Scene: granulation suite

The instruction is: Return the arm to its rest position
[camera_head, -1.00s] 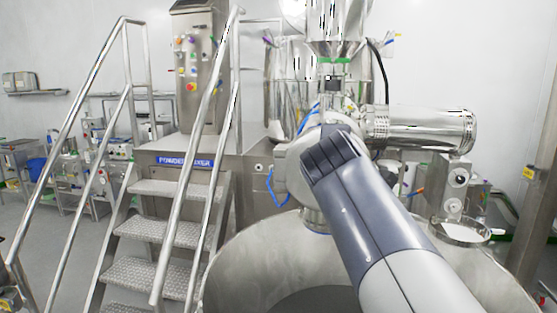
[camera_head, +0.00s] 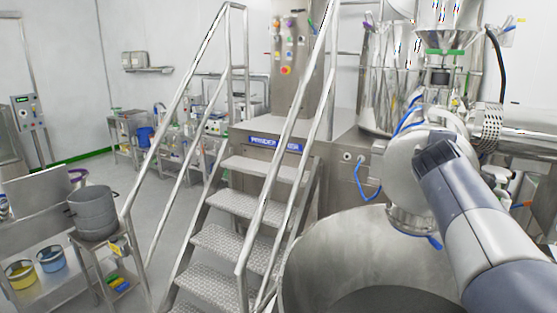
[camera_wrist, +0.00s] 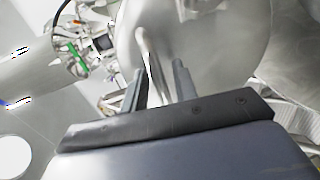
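My arm (camera_head: 465,215), grey and dark blue, reaches up from the lower right in the head view, in front of the large steel vessel and the round steel housing. Its fingers are hidden there. In the wrist view my gripper (camera_wrist: 159,82) shows two grey fingers standing apart. A curved pale metal bar (camera_wrist: 150,60) shows between them in the picture; it looks to lie beyond the fingers, and I see no grip on it.
A steel bowl (camera_head: 340,250) stands close below my arm. Metal stairs (camera_head: 235,205) with handrails stand left of it. A steel cart (camera_head: 70,240) with a grey bucket (camera_head: 92,212) is at the left. Open floor (camera_head: 160,215) lies between cart and stairs.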

